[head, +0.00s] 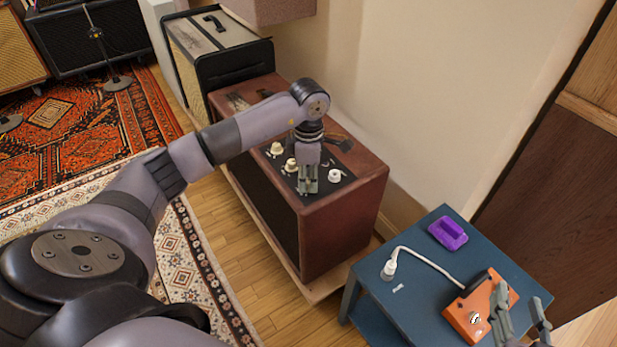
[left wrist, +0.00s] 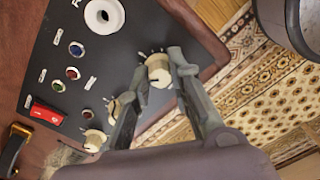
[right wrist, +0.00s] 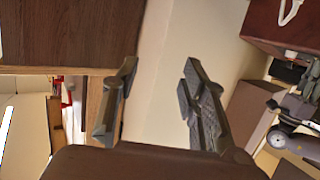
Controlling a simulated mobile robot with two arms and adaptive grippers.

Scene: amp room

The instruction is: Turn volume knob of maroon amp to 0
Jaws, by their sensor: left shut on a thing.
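The maroon amp (head: 340,215) stands at the centre of the head view, with a black control panel on top. My left gripper (head: 308,188) is over that panel, pointing down. In the left wrist view its fingers are closed on either side of a cream ridged knob (left wrist: 158,72), at the end of a row. Two more cream knobs, a middle one (left wrist: 118,108) and a far one (left wrist: 95,140), sit beside it. The knob labels are too small to read. My right gripper (head: 522,322) is at the lower right; the right wrist view shows it open and empty.
A blue side table (head: 400,310) at the right holds an orange pedal (head: 482,305), a purple object (head: 447,233) and a white cable (head: 425,258). A wall stands behind, with other amps at the back left.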

